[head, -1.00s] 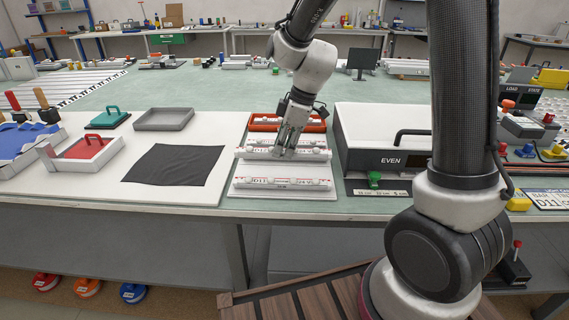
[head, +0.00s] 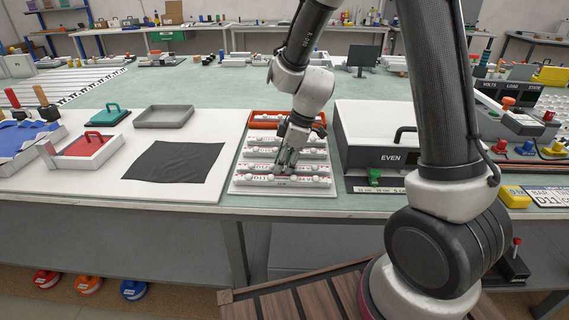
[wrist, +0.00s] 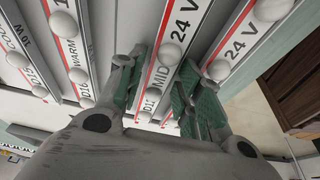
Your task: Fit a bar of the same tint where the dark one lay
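The white lightbox frame (head: 236,190) lies on the bench and bears several white bars with red stripes, print and round white knobs. My gripper (head: 285,169) is low over its front half. In the wrist view my gripper (wrist: 163,85) has a finger on each side of a bar marked MID and 24 V (wrist: 170,52) and looks shut on it. Left of it are a WARM bar (wrist: 76,50) and a COOL bar (wrist: 22,55); right of it is another 24 V bar (wrist: 240,45). Whether the MID bar is fully seated cannot be told.
A red-orange tray (head: 262,120) stands behind the frame. A white case marked EVEN (head: 375,150) stands close on the right. A dark cloth (head: 175,160) lies to the left, with a grey tray (head: 165,117) behind it.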

